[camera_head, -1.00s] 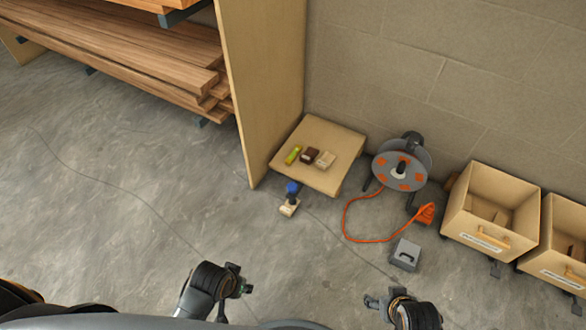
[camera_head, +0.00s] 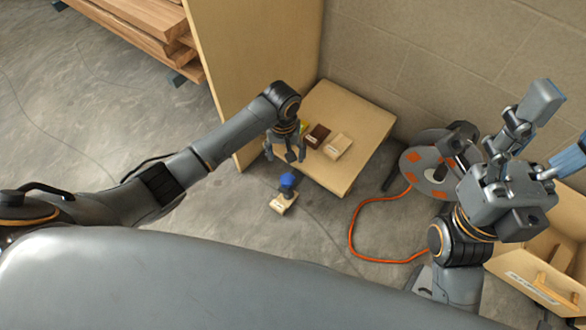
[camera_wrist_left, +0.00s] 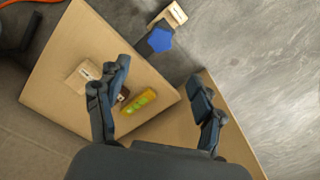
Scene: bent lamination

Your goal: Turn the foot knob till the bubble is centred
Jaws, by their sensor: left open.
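The blue foot knob (camera_head: 288,180) sits on a dark post above a small wooden block (camera_head: 283,204) at the table's near corner. In the left wrist view it is a blue five-sided top (camera_wrist_left: 159,38), beyond my fingertips. The yellow-green bubble vial (camera_wrist_left: 138,102) lies on the small table (camera_wrist_left: 62,95), between my left fingers in the picture; the bubble is too small to place. My left gripper (camera_head: 287,155) is open and empty, above the table's near edge and above the knob in the picture. My right gripper (camera_head: 556,130) is raised at the right, its fingers spread.
A dark brown block (camera_head: 317,136) and a tan block (camera_head: 338,146) lie on the table. A cable reel (camera_head: 417,165) with an orange cable (camera_head: 354,230) stands at right. A wooden bin (camera_head: 550,265) is at lower right. A tall wooden panel (camera_head: 250,60) borders the table's left.

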